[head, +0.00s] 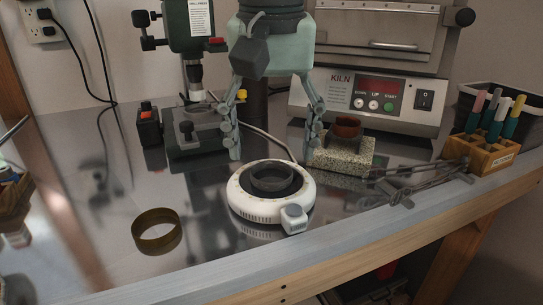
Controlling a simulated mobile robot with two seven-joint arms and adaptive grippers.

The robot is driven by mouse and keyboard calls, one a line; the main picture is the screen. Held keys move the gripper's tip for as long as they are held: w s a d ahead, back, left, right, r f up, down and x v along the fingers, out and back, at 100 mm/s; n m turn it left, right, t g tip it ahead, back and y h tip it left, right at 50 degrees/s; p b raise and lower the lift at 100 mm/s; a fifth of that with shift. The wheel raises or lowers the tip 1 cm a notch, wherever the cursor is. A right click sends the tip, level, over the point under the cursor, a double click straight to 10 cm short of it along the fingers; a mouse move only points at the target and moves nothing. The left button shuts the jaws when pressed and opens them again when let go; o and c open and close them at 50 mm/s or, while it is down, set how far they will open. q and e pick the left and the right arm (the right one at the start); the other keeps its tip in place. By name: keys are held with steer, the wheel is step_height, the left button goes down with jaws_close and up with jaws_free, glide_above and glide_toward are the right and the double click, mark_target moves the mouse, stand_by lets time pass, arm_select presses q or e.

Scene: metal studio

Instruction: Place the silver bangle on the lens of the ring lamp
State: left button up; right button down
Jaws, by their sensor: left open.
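The white ring lamp (240,205) stands on the metal bench near its front edge, with a grey knob at its front. The silver bangle (272,187) lies about flat on the lamp's dark lens, inside the white rim. My left gripper (272,156) is wide open and empty, its fingers spread to either side above and behind the lamp. It looks clear of the bangle. My right gripper is not in view.
A brass-coloured bangle (157,240) lies on the bench at the left. A brown ring (347,127) sits on a speckled block (340,155), with tongs (400,186) beside it. A drill press (195,90), kiln (365,100) and wooden pen holder (480,157) stand around.

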mark_target(271, 190)
arm_select(q)
step_height(271, 190, up, 9)
steer(key=s, duration=0.1)
steer(key=shift+s, duration=0.2)
